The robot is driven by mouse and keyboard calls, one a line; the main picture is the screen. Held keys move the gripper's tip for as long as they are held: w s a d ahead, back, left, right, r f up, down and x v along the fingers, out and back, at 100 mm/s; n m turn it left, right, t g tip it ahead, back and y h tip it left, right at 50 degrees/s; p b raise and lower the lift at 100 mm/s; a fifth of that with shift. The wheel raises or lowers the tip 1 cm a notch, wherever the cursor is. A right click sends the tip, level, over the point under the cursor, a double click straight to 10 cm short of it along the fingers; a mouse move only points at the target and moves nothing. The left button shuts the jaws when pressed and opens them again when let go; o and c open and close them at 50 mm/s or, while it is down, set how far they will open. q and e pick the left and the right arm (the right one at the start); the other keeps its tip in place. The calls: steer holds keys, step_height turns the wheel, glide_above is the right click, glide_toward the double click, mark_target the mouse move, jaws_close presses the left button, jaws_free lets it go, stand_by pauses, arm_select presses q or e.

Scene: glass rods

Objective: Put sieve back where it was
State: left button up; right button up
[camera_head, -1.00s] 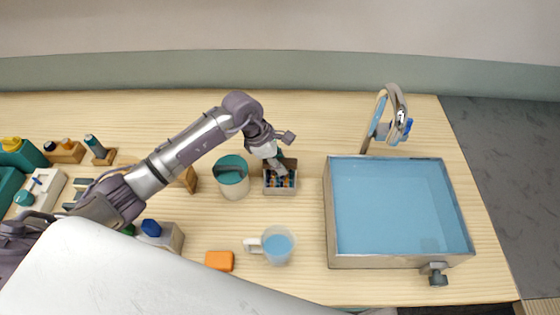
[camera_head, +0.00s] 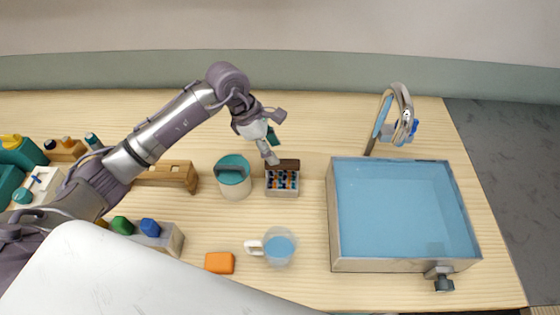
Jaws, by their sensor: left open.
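I cannot pick out a sieve for certain in the head view. My left gripper (camera_head: 270,147) is open, just above and behind a small box (camera_head: 282,192) with blue and orange pieces in it. Its fingers are small in the picture, and I see nothing clearly held between them. The box has a dark brown back edge and stands on the wooden table (camera_head: 310,130). A white canister (camera_head: 235,188) with a teal lid and handle stands just left of it. My right gripper is not in view.
A clear cup (camera_head: 279,249) with a white handle and an orange block (camera_head: 219,263) are in front. A blue basin (camera_head: 400,210) with a tap (camera_head: 402,105) fills the right. Wooden racks (camera_head: 165,175) and teal holders (camera_head: 20,155) stand left. The table's back middle is clear.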

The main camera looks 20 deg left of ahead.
arm_select(q)
steer(key=shift+b+v, duration=0.45)
steer(key=shift+v, duration=2.1)
steer(key=shift+s, duration=0.1)
